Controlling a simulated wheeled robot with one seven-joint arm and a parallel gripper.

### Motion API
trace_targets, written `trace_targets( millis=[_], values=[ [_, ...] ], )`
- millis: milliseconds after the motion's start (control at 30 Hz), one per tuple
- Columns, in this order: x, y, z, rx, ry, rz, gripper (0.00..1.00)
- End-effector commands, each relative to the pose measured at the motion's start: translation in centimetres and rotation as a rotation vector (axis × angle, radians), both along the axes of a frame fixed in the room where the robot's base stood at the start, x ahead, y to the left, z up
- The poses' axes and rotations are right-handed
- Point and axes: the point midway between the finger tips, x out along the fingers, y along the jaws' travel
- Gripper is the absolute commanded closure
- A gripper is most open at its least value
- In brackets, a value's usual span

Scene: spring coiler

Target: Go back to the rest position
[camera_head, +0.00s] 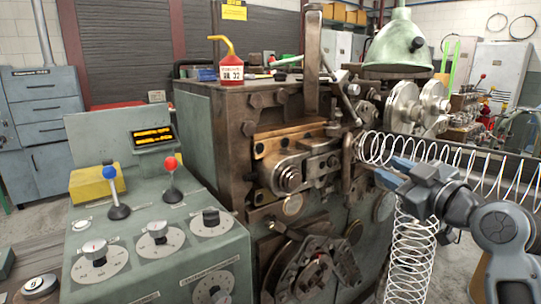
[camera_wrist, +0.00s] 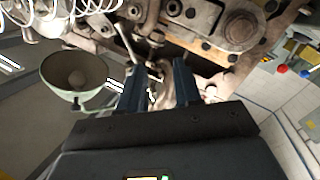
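My gripper (camera_head: 388,170) is in front of the right part of the spring coiler (camera_head: 235,140), beside the coiled wire. In the wrist view its two dark blue fingers (camera_wrist: 157,72) stand apart. Metal parts of the machine show between and beyond them, and I see nothing clamped. Whether the fingertips touch the machine cannot be told. A long wire spring (camera_head: 450,160) runs behind and above my gripper to the right, and another coil (camera_head: 412,260) hangs below it. Part of the spring also shows at the top left of the wrist view (camera_wrist: 60,10).
A control panel (camera_head: 160,235) with a blue-knobbed lever (camera_head: 109,172), a red-knobbed lever (camera_head: 171,165) and several dials stands at the left. A red oil can (camera_head: 231,75) is on the machine top. A green lamp (camera_head: 398,45) overhangs the right side. Floor shows at the far right.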

Motion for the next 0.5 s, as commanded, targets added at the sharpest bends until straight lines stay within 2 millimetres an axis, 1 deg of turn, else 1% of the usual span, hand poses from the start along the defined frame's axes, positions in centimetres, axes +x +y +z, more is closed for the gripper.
trace_targets(
  millis=[33,167,200,267,300,367,400,467,500],
  values=[
    [-0.7,0.2,-1.5,0.021,0.017,-0.01,0.67],
    [-2.9,0.6,-5.6,0.085,0.055,-0.055,0.67],
    [-3.9,0.7,-7.1,0.107,0.069,-0.073,0.67],
    [-5.6,1.0,-9.4,0.142,0.091,-0.101,0.67],
    [-6.8,1.1,-10.8,0.166,0.104,-0.12,0.67],
    [-8.7,1.2,-12.8,0.198,0.123,-0.148,0.67],
    [-10.0,1.4,-14.0,0.217,0.136,-0.167,0.67],
    [-12.0,1.5,-15.8,0.245,0.152,-0.194,0.67],
    [-13.4,1.6,-16.8,0.263,0.163,-0.211,0.67]
  ],
)
